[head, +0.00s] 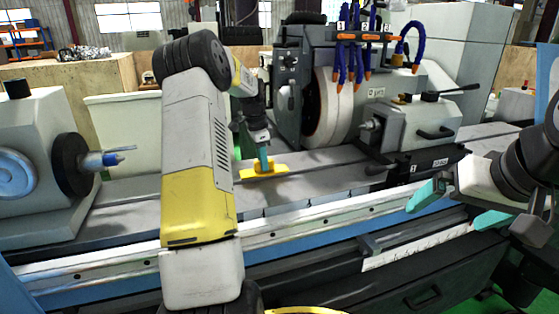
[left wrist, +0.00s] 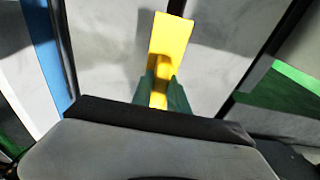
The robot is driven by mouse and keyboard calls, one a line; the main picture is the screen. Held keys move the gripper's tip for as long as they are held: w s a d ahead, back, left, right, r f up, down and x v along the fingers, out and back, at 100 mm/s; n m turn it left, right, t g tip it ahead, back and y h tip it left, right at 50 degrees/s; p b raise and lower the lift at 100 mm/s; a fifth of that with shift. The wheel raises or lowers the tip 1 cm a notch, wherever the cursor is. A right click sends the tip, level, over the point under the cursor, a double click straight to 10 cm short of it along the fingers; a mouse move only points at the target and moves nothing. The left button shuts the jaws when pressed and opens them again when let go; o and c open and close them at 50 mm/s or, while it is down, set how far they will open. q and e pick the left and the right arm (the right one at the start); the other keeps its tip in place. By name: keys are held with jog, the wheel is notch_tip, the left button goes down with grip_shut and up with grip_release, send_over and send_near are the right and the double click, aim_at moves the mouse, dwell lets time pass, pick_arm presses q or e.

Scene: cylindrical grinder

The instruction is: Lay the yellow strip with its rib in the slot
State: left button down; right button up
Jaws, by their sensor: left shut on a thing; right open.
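The yellow strip (head: 262,169) is low over the grinder's grey table in the head view, beside the grinding wheel. My left gripper (head: 264,163) comes down on it from above, its teal fingers shut on its middle part. In the left wrist view the yellow strip (left wrist: 171,45) reaches out beyond the dark green fingertips (left wrist: 161,92). I cannot tell whether the strip touches the table, and its rib is not clearly visible. My right gripper (head: 455,207) is open and empty at the right.
The grinding wheel (head: 326,105) in its grey housing stands behind the strip. The workhead (head: 72,165) is at the left, the tailstock (head: 415,125) at the right. Blue and orange coolant hoses (head: 358,60) hang above the wheel.

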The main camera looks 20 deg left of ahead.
pick_arm(q)
jog(key=shift+f, duration=1.15)
jog(key=c, duration=1.2)
grip_release()
jog(key=shift+f, duration=0.1)
jog(key=shift+s+a+r, duration=0.1)
jog(key=shift+a+r, duration=0.05)
jog(key=shift+r, duration=1.15)
jog(key=shift+s+a+r, duration=0.1)
jog(key=shift+r, duration=1.2)
jog(key=shift+s+a+r, duration=0.1)
jog(key=shift+a+r, duration=0.05)
jog(key=shift+r, duration=1.15)
